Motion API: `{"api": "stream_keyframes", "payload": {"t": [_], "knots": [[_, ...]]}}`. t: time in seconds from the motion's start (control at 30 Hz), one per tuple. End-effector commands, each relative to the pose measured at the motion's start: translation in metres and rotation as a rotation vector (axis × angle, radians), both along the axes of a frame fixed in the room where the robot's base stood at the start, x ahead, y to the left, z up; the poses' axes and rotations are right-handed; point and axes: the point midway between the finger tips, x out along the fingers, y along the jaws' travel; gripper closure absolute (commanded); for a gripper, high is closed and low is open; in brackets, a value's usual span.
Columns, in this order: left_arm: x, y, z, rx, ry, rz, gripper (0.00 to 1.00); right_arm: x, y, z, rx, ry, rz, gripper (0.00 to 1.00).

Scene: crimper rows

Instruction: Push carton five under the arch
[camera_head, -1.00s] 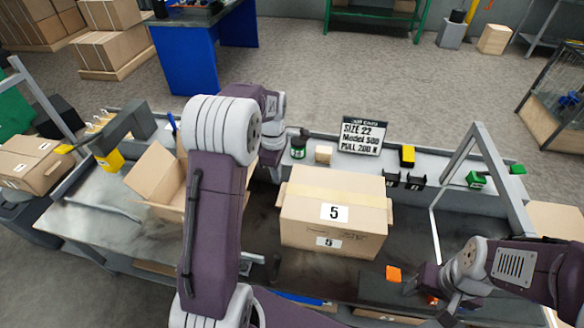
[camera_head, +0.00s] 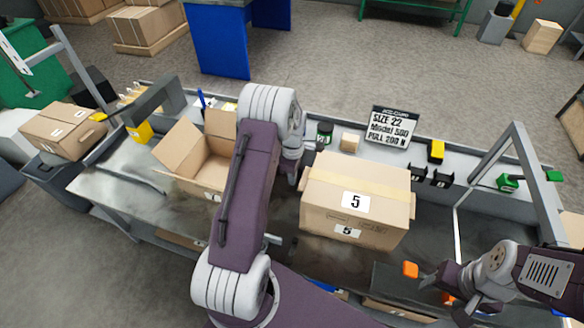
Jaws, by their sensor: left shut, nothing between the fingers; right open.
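Carton five (camera_head: 358,202), a closed tan box with two "5" labels, sits upright on the dark middle of the bench. The arch (camera_head: 528,178), a grey frame, stands to its right; the carton is outside it, with a gap between them. My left gripper (camera_head: 297,172) is shut and empty at the carton's left side, partly hidden by my own arm; I cannot tell whether it touches the box. My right gripper (camera_head: 429,284) is open and empty, with orange tips, low at the front edge to the carton's right.
An open carton (camera_head: 185,150) stands left of my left arm. A sign (camera_head: 390,127) and small items line the back ledge. Bench between carton five and the grey frame looks clear.

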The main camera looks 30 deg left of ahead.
Motion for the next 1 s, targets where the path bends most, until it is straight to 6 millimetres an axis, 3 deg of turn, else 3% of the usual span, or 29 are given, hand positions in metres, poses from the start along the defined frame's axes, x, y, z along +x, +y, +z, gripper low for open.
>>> {"api": "stream_keyframes", "payload": {"t": [0.03,0.2,0.67,0.77,1.0], "knots": [[0.004,-0.011,0.005,0.001,-0.004,-0.007,1.0,0.0,0.0,0.004,0.0,0.0,0.0,0.38],[0.008,-0.03,0.004,0.001,-0.004,-0.006,1.0,0.0,0.0,0.006,0.0,0.0,0.0,0.38],[0.01,-0.038,0.004,0.001,-0.004,-0.004,1.0,0.0,0.0,0.006,0.0,0.0,0.0,0.38],[0.014,-0.051,0.005,0.0,-0.004,-0.006,1.0,0.0,0.0,0.01,0.0,0.0,0.0,0.38],[0.027,-0.105,0.006,0.0,-0.005,-0.007,1.0,0.0,0.0,0.018,0.0,0.0,0.0,0.38]]}}
